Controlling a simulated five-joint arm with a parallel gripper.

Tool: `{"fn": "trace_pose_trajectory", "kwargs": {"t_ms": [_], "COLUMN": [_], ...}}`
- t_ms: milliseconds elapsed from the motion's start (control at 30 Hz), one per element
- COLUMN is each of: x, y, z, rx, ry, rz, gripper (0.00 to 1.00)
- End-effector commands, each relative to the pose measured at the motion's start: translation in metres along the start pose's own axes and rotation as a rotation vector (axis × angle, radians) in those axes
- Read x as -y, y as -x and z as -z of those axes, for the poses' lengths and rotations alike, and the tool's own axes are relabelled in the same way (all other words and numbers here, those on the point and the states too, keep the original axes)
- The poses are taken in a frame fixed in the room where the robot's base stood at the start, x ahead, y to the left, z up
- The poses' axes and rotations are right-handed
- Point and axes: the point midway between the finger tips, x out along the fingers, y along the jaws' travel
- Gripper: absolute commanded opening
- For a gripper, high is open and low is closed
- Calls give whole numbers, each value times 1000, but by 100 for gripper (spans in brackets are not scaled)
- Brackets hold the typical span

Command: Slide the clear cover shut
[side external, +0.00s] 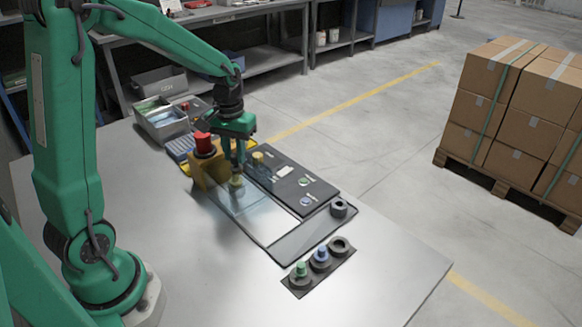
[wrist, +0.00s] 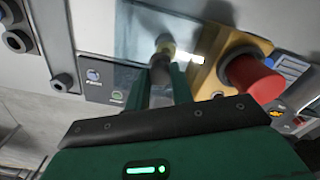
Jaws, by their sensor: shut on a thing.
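The clear cover (side external: 246,212) is a see-through pale blue sheet lying low over a flat framed panel on the table. My gripper (side external: 237,172) points down and is shut on this knob. In the wrist view the knob (wrist: 164,44) sits between my fingertips (wrist: 162,72), with the pale cover (wrist: 140,22) beyond it. A bright uncovered strip (side external: 285,222) shows to the right of the cover in the side view. My fingers partly hide the knob.
A yellow block with a red button (side external: 204,143) stands close to my gripper. A black panel (side external: 292,182) with small controls lies behind the cover. A dark holder (side external: 320,262) with green and blue knobs lies in front. The table's near right is clear.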

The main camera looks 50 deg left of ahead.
Motion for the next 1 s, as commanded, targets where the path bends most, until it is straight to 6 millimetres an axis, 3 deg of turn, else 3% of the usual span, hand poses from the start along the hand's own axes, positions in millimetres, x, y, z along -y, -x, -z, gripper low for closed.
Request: {"fn": "trace_pose_trajectory", "kwargs": {"t_ms": [133,467,500,567,1000], "x": [12,16,16,15,14], "y": [1,1,1,1,4], "z": [7,9,9,9,8], "rx": [-4,-7,-7,-6,-4], "ry": [1,5,5,5,1], "rz": [-1,-1,-1,-1,-1], "gripper": [0,0,31,42,45]}}
